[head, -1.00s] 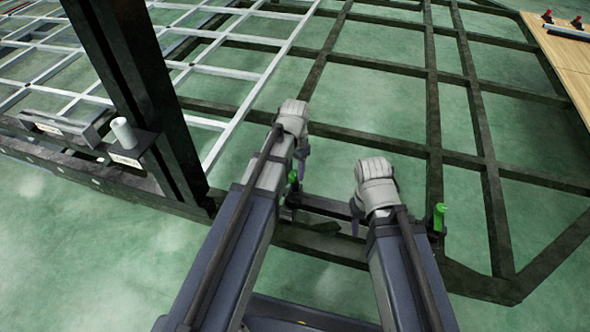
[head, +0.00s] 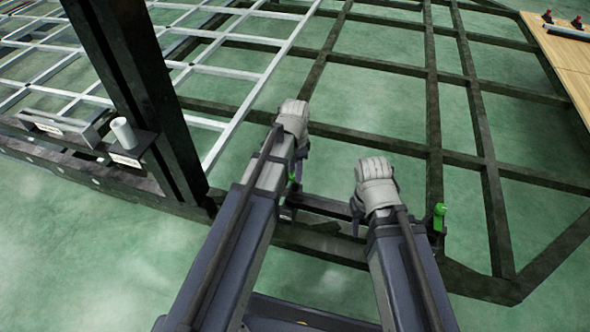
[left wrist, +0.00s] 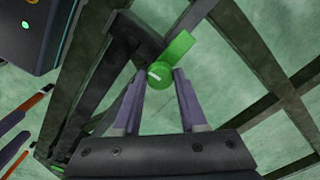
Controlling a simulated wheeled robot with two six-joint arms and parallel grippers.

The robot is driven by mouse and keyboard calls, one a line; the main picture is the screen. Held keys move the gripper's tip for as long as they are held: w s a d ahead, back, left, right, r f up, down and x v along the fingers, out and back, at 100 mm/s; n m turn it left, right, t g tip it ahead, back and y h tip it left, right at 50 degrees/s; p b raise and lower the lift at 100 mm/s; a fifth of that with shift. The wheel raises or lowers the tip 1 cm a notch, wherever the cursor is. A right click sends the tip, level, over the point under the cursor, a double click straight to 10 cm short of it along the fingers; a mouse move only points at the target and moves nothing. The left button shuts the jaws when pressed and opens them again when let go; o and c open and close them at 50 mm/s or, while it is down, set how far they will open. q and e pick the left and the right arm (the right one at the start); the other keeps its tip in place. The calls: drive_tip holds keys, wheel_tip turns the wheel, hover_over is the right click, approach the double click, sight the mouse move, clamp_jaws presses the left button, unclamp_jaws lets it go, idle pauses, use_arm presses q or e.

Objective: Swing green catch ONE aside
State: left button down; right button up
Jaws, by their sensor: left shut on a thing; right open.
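A green catch (left wrist: 178,47) shows in the left wrist view, with a round knob that bears a short white stroke. My left gripper (left wrist: 160,74) is shut on this knob, one finger on each side. The catch lies against a dark steel bar. In the head view my left gripper (head: 298,165) is at the chassis edge, and only a sliver of green shows beside it; my arm hides the rest. A second green catch (head: 439,215) stands upright on the frame further right. My right gripper (head: 357,218) is open and empty, to the left of that second catch.
The dark chassis frame (head: 435,115) spreads ahead, with open gaps over a green floor. A thick dark post (head: 140,95) rises on the left, near a white cylinder (head: 124,133) on a labelled block. A wooden deck (head: 565,60) is at the far right.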

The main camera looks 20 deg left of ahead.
use_arm(q)
drive_tip(key=shift+c, duration=2.2)
unclamp_jaws()
drive_tip(key=shift+r, duration=0.1)
wheel_tip(320, 180, up, 8)
drive_tip(key=p, duration=0.8)
drive_tip(key=shift+f, duration=0.2)
